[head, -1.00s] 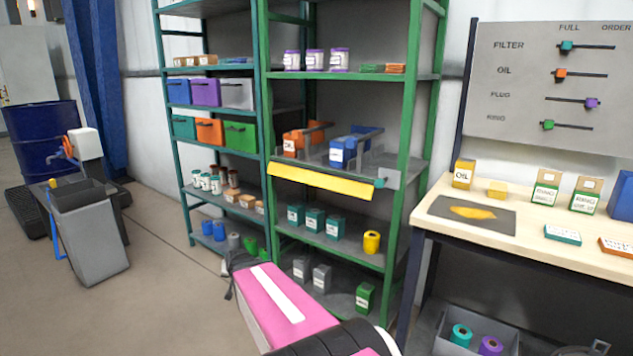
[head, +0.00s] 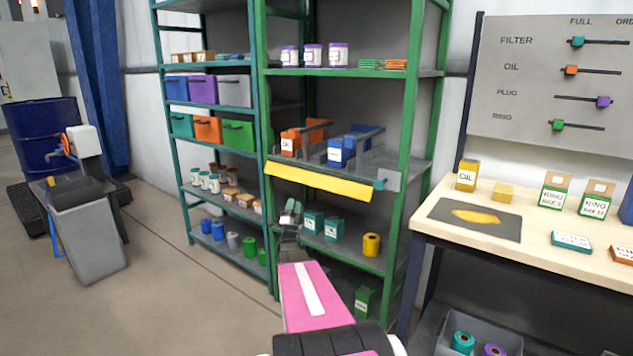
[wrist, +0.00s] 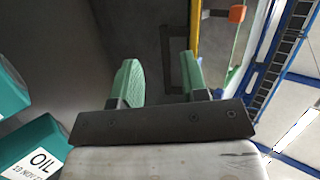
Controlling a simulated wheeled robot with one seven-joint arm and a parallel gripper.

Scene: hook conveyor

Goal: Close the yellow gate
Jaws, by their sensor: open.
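The yellow gate (head: 318,182) is a long flat bar along the front edge of the middle shelf in the green rack. It slopes down slightly to the right, with a teal piece (head: 379,184) at its right end. My gripper (head: 291,209) is open and empty, just below the gate's left half, in front of the shelf beneath. In the wrist view, my two green fingers (wrist: 159,70) stand apart with nothing between them. A yellow strip (wrist: 195,35), apparently the gate, shows beyond the right finger. I cannot tell how far apart they are.
Orange (head: 292,142) and blue (head: 341,151) bins stand behind the gate. Teal boxes (head: 313,223) and a yellow roll (head: 371,244) sit on the shelf below, close to my gripper. A workbench (head: 470,240) stands at the right.

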